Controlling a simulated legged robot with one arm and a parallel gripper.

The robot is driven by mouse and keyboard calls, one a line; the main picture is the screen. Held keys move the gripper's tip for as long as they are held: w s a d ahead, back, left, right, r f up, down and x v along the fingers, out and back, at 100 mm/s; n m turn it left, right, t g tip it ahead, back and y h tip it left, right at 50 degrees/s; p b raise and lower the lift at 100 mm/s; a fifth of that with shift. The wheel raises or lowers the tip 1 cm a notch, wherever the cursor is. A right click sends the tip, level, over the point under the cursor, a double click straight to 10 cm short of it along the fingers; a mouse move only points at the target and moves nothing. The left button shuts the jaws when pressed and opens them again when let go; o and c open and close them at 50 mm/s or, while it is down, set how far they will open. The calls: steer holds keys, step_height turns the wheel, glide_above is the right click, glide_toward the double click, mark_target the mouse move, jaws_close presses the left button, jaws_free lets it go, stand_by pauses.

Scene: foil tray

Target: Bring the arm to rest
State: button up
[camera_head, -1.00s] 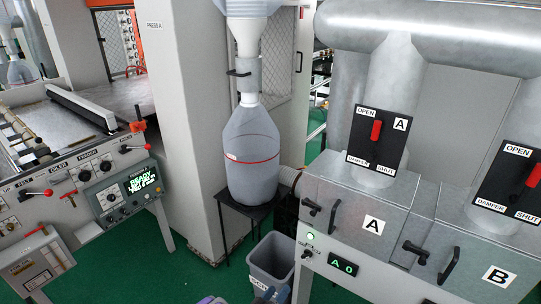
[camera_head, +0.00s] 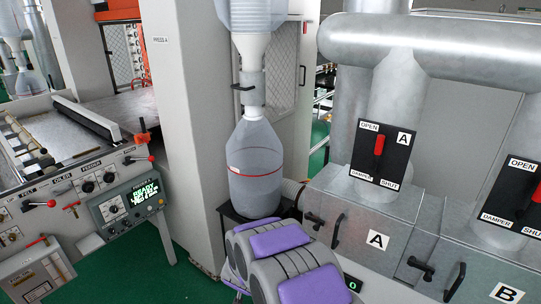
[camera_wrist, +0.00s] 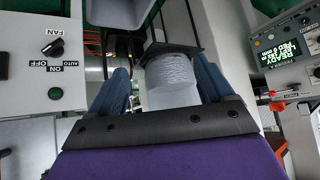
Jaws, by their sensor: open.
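My arm (camera_head: 285,262), grey with purple pads, rises from the bottom middle of the head view. The gripper end cannot be made out there. In the wrist view my gripper (camera_wrist: 162,88) shows two blue fingers spread wide apart, beyond a black bar and a purple pad. Nothing is held between them. The wrist picture is upside down. A pale grey ribbed cylinder shape (camera_wrist: 170,72) shows in the gap between the fingers, and I cannot tell how far beyond them it is.
A translucent bottle (camera_head: 255,165) stands on a black stand behind my arm. Press A's control panel (camera_head: 129,205) is at left. Cabinets A (camera_head: 358,215) and B (camera_head: 460,262), with red-lever damper plates (camera_head: 381,153), are at right. A fan switch box (camera_wrist: 40,70) is left in the wrist view.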

steer(key=s+d+r+n+g+y, duration=0.1)
steer(key=s+d+r+g, duration=0.15)
steer(key=s+r, duration=0.45)
steer(key=s+d+r+g+y, duration=0.2)
steer(key=s+d+r, duration=0.1)
steer(key=s+r, duration=0.5)
steer(key=s+d+r+g+h, duration=0.1)
steer(key=s+d+r+g, duration=0.1)
steer(key=s+d, duration=0.3)
steer(key=s+d+r+g+h, duration=0.1)
steer(key=s+d, duration=0.5)
steer(key=s, duration=0.8)
steer(key=s+d+r+m+g+h, duration=0.1)
steer(key=s+d, duration=0.4)
steer(key=s, duration=0.5)
step_height(320, 180, up, 3)
steer(key=shift+s+d+f+g+h, duration=0.1)
steer(key=shift+s+d+g+h, duration=0.2)
steer(key=shift+g, duration=0.55)
steer(key=shift+w, duration=0.15)
